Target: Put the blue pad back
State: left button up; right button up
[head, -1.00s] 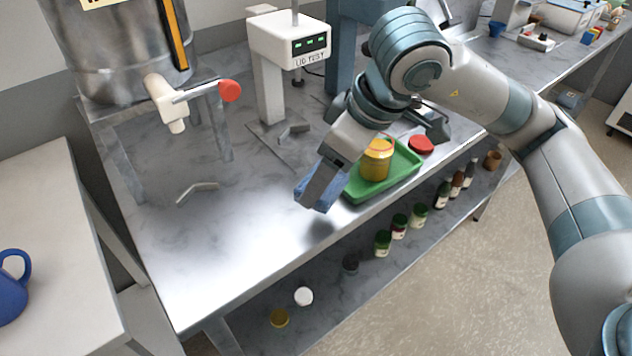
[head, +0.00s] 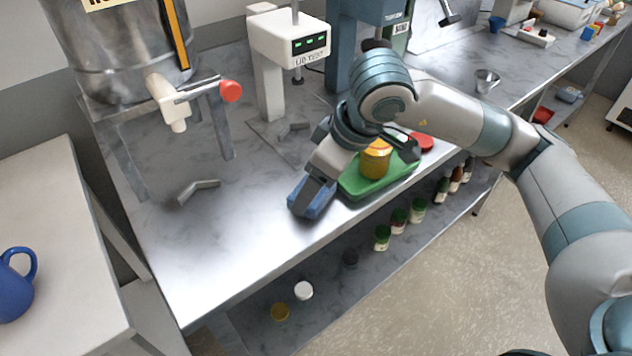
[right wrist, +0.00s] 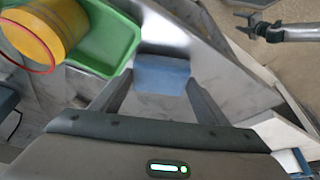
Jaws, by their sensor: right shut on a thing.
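The blue pad (head: 309,200) is at the front edge of the steel table, left of the green tray (head: 352,190). My right gripper (head: 313,196) points down and is shut on it. In the right wrist view the blue pad (right wrist: 161,75) sits between the two finger ends. The pad is low over the tabletop; I cannot tell whether it touches. My left gripper (right wrist: 250,24) shows small at the upper right of the right wrist view, away from the pad; its jaws are too small to read. It is outside the head view.
A yellow jar (head: 375,160) stands in the green tray, with a red lid (head: 422,142) beyond. A lid tester (head: 290,40) and a steel vat with a red-handled tap (head: 230,91) stand behind. Several jars and bottles line the lower shelf. The table's left part is mostly clear.

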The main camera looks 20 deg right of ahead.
jog(key=shift+f, duration=0.25)
pick_arm(q)
jog(key=shift+w+d+f, duration=0.1)
jog(key=shift+d, duration=0.4)
jog(key=shift+f, duration=0.1)
pick_arm(e)
jog(key=shift+f, duration=0.1)
jog(key=shift+f+b, duration=0.15)
jog(key=shift+b, duration=0.15)
jog(key=o, duration=0.7)
pick_arm(q)
jog(key=shift+a+r, duration=0.25)
jog(key=shift+a, duration=0.15)
pick_arm(e)
jog(key=shift+o, duration=0.2)
pick_arm(q)
jog(key=shift+d+p, duration=0.1)
jog(key=shift+p, duration=0.25)
pick_arm(e)
jog(key=shift+r, duration=0.3)
